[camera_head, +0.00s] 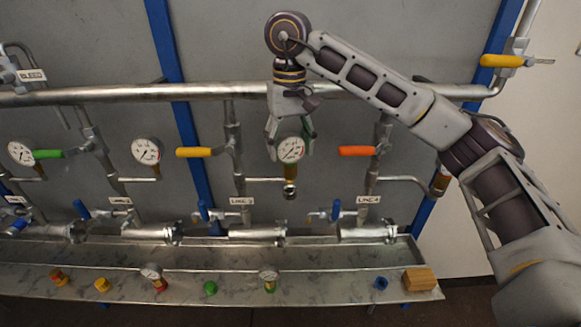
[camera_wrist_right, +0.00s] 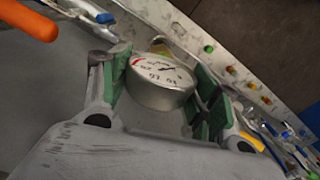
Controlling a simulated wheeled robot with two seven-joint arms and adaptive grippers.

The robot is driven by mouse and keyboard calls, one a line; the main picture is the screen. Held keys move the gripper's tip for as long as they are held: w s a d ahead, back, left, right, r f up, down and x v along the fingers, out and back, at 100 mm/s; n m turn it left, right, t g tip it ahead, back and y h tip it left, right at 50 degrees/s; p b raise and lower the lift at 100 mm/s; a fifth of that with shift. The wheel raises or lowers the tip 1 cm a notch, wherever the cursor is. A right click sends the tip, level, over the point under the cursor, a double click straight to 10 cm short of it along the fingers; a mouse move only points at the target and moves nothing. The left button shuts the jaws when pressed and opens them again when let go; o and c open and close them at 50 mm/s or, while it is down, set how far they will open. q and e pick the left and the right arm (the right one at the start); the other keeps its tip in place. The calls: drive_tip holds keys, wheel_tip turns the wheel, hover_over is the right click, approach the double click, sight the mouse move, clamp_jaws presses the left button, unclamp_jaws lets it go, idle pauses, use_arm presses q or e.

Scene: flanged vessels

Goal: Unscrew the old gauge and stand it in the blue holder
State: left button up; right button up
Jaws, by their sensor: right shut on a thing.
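The gauge (camera_head: 291,149) in my right gripper has a round white dial with a red mark and a brass stem below. The stem is just above a metal fitting (camera_head: 290,190) at the end of the LINE 3 side pipe; I cannot tell whether they are still joined. My right gripper (camera_head: 290,137) points down, its green-padded fingers on both sides of the gauge case. The wrist view shows the gauge (camera_wrist_right: 160,82) between the pads. The blue holder (camera_head: 381,284) is small and stands on the front tray at the right. My left gripper is not in view.
An orange-handled valve (camera_head: 358,151) is right of the gauge, a yellow-handled one (camera_head: 194,152) left. A wooden block (camera_head: 419,279) sits beside the blue holder. Two other gauges (camera_head: 152,272) (camera_head: 268,273) stand on the tray (camera_head: 325,289), with a green holder (camera_head: 210,288) between them.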

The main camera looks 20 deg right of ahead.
drive_tip(key=shift+r+p, duration=1.1)
drive_tip(key=shift+r, duration=0.4)
drive_tip(key=shift+f, duration=0.2)
